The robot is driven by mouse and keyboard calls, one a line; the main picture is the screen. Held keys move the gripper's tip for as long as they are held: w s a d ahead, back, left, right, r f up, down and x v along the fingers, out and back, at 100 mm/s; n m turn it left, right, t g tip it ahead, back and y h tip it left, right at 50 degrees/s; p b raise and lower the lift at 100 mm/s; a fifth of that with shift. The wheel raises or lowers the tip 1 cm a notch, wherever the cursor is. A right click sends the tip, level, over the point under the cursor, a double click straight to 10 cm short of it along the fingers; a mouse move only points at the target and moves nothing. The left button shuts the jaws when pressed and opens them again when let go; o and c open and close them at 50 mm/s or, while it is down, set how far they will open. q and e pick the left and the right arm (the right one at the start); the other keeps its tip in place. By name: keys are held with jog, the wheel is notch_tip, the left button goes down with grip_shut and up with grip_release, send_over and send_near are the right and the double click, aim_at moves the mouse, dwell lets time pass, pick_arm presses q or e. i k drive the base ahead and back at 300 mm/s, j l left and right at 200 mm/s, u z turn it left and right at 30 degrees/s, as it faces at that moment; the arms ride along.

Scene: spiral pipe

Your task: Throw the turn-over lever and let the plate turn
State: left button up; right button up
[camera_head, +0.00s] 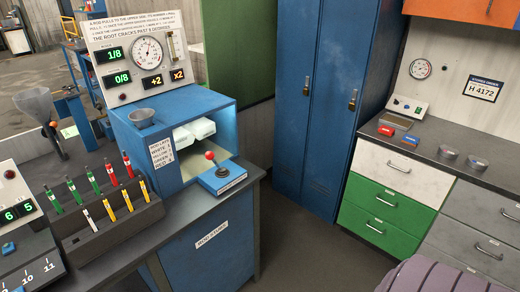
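A lever with a red ball knob (210,156) stands on a small blue box (222,180) at the right front of the bench. Its stem looks close to upright. The box has a small white label too small to read. Behind it is a blue lit housing (140,118) with an open compartment holding white blocks (195,130). A pale flat surface (190,165) shows low in the compartment; I cannot tell if it is the plate. Neither of my grippers is in view.
A rack (98,222) of coloured rods stands left of the lever. A gauge panel (140,55) rises above the housing, reading 1/8 and 0/8. A blue locker (322,90) and drawers (380,205) stand at the right. Free floor lies between bench and drawers.

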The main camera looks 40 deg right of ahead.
aim_at(210, 155)
jog(key=z, duration=0.9)
